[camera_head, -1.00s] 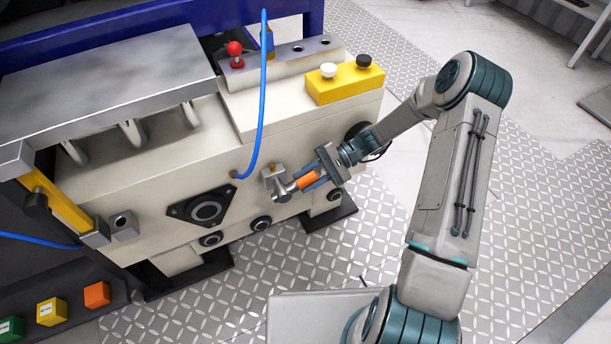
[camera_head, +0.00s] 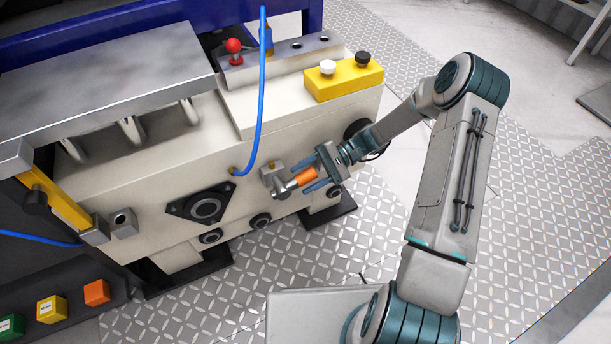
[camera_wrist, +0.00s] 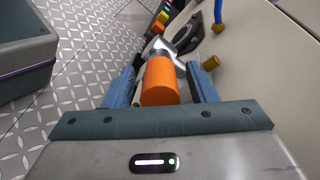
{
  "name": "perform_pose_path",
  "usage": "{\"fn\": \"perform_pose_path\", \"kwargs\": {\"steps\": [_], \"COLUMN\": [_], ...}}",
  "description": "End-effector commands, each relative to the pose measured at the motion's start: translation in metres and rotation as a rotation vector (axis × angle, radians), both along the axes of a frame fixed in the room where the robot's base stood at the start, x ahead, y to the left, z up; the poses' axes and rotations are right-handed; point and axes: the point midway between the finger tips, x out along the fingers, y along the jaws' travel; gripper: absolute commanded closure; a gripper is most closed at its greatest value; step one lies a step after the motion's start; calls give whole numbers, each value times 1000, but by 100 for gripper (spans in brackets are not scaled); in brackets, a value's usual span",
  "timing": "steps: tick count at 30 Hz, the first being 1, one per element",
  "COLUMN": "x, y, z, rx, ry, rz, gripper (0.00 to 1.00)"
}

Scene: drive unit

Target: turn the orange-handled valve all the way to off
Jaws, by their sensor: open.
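The orange-handled valve sits on the front of the cream machine. Its orange grip (camera_head: 304,177) points right and slightly up from the grey metal valve body (camera_head: 274,180). My gripper (camera_head: 306,176) is open around the orange grip, one finger on each side. In the wrist view the orange grip (camera_wrist: 161,82) stands between the two blue fingers (camera_wrist: 162,88), with a gap beside the right finger. Contact at the left finger is hard to tell. The grip's near end is close to the gripper's palm.
A blue hose (camera_head: 262,95) hangs down the machine front just left of the valve. A yellow box (camera_head: 344,82) with a white and a black button sits on top. A black diamond flange (camera_head: 202,207) is left of the valve.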

Motion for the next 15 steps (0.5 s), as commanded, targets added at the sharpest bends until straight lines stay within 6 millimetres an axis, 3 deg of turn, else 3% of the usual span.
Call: {"fn": "perform_pose_path", "kwargs": {"steps": [15], "x": [27], "y": [-60], "z": [18], "rx": [0], "ry": [0], "rz": [0], "gripper": [49]}}
